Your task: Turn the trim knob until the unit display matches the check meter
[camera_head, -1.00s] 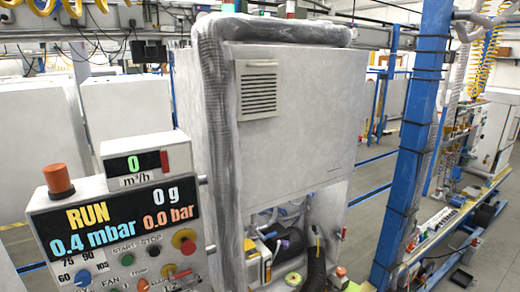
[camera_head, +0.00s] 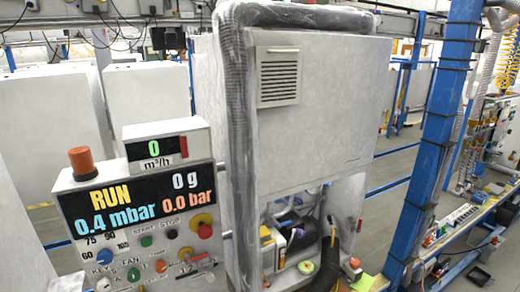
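The unit display (camera_head: 136,204) on the grey control panel at the left reads RUN, 0 g, 0.4 mbar and 0.0 bar. A smaller meter (camera_head: 156,147) on top of the panel reads 0 m³/h. Below the display are a blue knob (camera_head: 104,257) with a scale around it, start and stop buttons, and a red knob (camera_head: 205,231) on a yellow disc. I cannot tell which knob is the trim knob, and I see no meter labelled as the check meter. Neither of my grippers is in view.
A large grey cabinet (camera_head: 330,120) with a vent and a thick grey hose (camera_head: 238,150) stands right of the panel. A blue post (camera_head: 433,150) rises at the right. An orange beacon (camera_head: 82,163) tops the panel's left corner. Grey floor lies behind.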

